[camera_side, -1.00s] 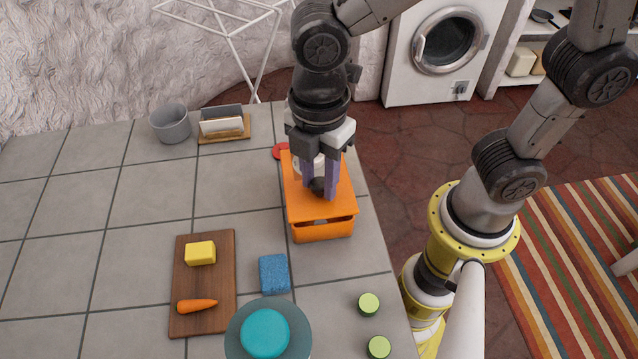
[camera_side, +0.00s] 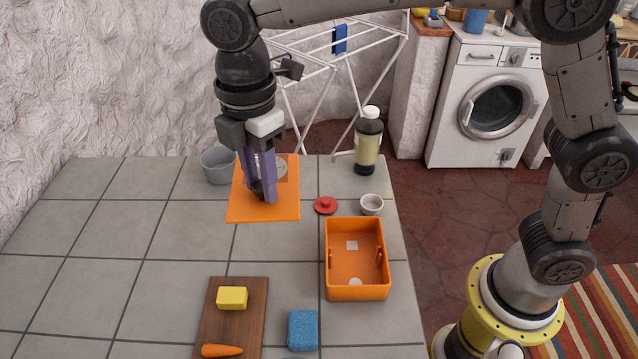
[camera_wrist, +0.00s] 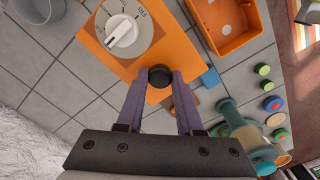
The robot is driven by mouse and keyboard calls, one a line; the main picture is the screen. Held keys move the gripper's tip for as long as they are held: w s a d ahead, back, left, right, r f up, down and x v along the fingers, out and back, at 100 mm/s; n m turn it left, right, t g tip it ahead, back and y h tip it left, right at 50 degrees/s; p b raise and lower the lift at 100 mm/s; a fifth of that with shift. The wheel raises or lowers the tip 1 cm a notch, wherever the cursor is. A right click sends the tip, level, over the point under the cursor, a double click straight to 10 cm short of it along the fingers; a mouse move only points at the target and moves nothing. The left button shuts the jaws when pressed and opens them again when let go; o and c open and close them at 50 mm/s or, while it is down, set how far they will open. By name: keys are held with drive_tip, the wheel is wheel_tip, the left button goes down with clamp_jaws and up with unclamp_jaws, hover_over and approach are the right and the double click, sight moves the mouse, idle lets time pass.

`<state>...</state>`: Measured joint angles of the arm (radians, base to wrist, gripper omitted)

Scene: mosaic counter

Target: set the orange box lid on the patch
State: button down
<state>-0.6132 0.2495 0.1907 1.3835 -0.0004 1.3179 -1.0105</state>
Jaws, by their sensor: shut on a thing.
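The orange box lid (camera_side: 284,209) is a flat square plate at the back left of the counter in the side view. It also shows in the wrist view (camera_wrist: 182,58), with a pale dial (camera_wrist: 125,30) on its top. My gripper (camera_side: 262,196) is shut on the lid's black knob (camera_wrist: 161,75). The lid looks roughly level; its height above the counter is hard to tell. The orange box (camera_side: 341,291) stands open to the right of the lid. I cannot make out the patch; it may be hidden under the lid.
A grey pot (camera_side: 217,166) stands just behind and left of the lid. A red disc (camera_side: 325,205), a small white bowl (camera_side: 371,204) and a bottle (camera_side: 368,145) are to its right. A cutting board (camera_side: 250,320) and blue sponge (camera_side: 302,330) are in front. The left counter is clear.

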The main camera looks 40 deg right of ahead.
drive_tip(key=shift+m, duration=0.3)
drive_tip(key=w+f, duration=0.4)
drive_tip(key=shift+w+f, duration=0.15)
drive_tip(key=shift+w+d+f, duration=0.1)
drive_tip(key=shift+d+f, duration=0.05)
drive_tip(key=shift+f, duration=3.65)
drive_tip(key=shift+f, duration=0.95)
drive_tip(key=shift+c, duration=2.4)
unclamp_jaws()
wheel_tip(320, 180, up, 7)
